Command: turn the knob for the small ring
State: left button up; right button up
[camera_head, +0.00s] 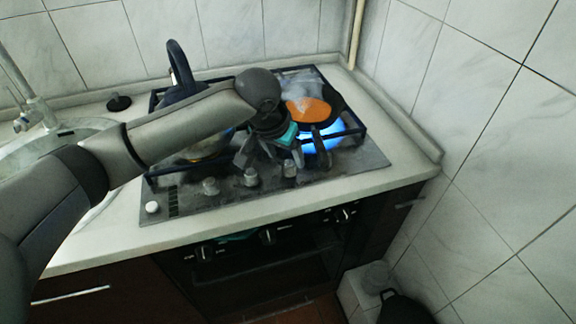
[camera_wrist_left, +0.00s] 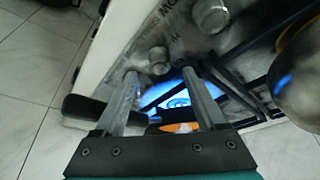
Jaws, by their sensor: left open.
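The stove's control strip has several grey knobs: a left one (camera_head: 210,186), a middle one (camera_head: 251,177) and a right one (camera_head: 290,169). My left gripper (camera_head: 268,157) is open and empty, pointing down just above the middle and right knobs. In the left wrist view its fingers (camera_wrist_left: 160,75) are apart, with one knob (camera_wrist_left: 157,60) showing between and just beyond the tips. Another knob (camera_wrist_left: 211,15) shows farther up. Whether the fingers touch a knob cannot be told. A blue flame (camera_head: 325,141) burns at the right of the hob. My arm hides part of the hob.
A dark pan (camera_head: 333,100) with orange food (camera_head: 309,110) sits at the hob's right, its handle pointing forward. A kettle (camera_head: 178,65) stands at the back left, partly behind my arm. A tiled wall (camera_head: 480,130) bounds the right. The front counter edge (camera_head: 240,218) is clear.

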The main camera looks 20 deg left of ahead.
aim_at(288, 163)
pick_arm(q)
jog(key=shift+b+x, duration=0.4)
jog(key=shift+x, duration=1.55)
jog(key=shift+c, duration=0.2)
grip_shut()
